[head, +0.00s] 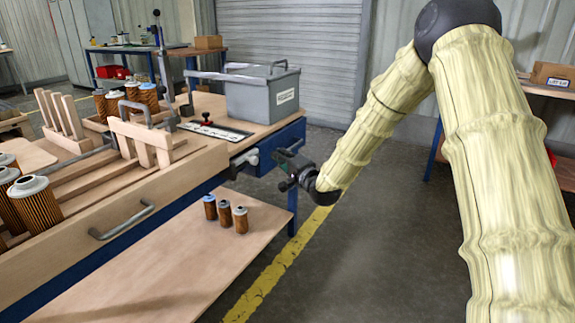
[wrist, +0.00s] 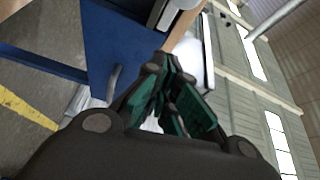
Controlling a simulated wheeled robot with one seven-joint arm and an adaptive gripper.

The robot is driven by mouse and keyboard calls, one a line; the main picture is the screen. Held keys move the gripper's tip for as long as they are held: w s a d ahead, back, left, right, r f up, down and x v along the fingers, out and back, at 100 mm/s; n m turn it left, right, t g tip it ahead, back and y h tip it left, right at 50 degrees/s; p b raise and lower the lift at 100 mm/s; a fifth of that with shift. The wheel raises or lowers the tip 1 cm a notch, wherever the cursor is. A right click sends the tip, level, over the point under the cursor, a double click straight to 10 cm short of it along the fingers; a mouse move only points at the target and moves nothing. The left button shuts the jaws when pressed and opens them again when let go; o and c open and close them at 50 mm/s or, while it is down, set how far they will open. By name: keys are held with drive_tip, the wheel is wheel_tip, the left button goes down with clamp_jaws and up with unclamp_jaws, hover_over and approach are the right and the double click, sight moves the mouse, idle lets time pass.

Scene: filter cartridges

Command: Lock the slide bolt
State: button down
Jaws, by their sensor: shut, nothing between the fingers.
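A pale metal fitting (head: 247,158), which looks like the slide bolt, sits at the corner where the wooden tray front meets the blue bench end. Its position, locked or not, is too small to tell. My gripper (head: 281,156) is right of it, close to the blue bench end; I cannot tell whether they touch. In the wrist view my gripper (wrist: 166,80) has its green-padded fingers together with nothing between them. A grey curved bar (wrist: 113,83) and bright metal show left of the fingers, against the blue bench (wrist: 125,35). The fingers and gripper body hide part of this area.
The wooden tray front (head: 120,230) has a grey handle (head: 122,220). A grey bin (head: 262,96) stands on the bench top. Filter cartridges (head: 225,213) stand on the lower wooden shelf (head: 150,270). Open floor (head: 340,260) lies right of the bench.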

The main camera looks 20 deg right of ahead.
sight(255, 160)
drive_tip(key=a, duration=0.1)
drive_tip(key=a+b, duration=0.1)
drive_tip(key=w+a+b, duration=0.1)
drive_tip(key=a, duration=0.1)
drive_tip(key=shift+w+f, duration=0.1)
drive_tip(key=shift+f, duration=0.15)
idle(0.5)
drive_tip(key=s+a, duration=0.1)
drive_tip(key=a, duration=0.1)
drive_tip(key=s+a+p, duration=0.1)
drive_tip(key=shift+s+a+r, duration=0.1)
drive_tip(key=shift+s+a, duration=0.35)
drive_tip(key=shift+s, duration=0.05)
